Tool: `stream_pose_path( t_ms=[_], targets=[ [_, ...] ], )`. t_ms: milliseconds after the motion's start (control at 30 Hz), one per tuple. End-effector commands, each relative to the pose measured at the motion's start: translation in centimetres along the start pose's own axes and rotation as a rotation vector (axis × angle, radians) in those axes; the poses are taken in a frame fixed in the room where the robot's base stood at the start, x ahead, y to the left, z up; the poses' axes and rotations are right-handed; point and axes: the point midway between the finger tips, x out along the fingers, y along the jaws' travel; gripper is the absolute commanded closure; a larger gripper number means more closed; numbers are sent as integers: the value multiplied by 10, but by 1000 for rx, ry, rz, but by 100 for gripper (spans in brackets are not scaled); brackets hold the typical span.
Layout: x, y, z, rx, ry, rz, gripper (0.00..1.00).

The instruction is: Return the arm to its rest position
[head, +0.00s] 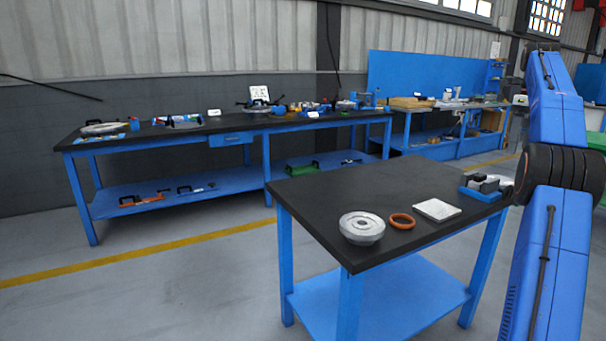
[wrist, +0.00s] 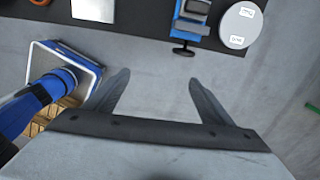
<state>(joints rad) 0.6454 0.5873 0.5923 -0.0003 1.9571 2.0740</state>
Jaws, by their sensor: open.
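My arm, blue with a black joint, stands at the right edge of the head view. My gripper (wrist: 158,84) shows in the wrist view, where its two fingers are spread apart with nothing between them. It is over bare grey floor, off the edge of the black-topped table (wrist: 130,35). The gripper itself is not seen in the head view.
The near table (head: 350,190) holds a flanged metal shell (head: 362,227), an orange ring (head: 402,221), a square plate (head: 437,210) and a blue vise (head: 482,188). A round labelled disc (wrist: 241,24) shows in the wrist view. A long workbench (head: 220,127) stands behind. Floor between is clear.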

Motion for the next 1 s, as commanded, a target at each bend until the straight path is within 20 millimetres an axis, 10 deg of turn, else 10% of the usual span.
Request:
stream_pose_path(
  t_ms=[567, 1000],
  targets=[
    [-21, 68, 23, -289, -19, -40, 24],
    [-29, 203, 33, -824, -37, -123, 24]
  ],
)
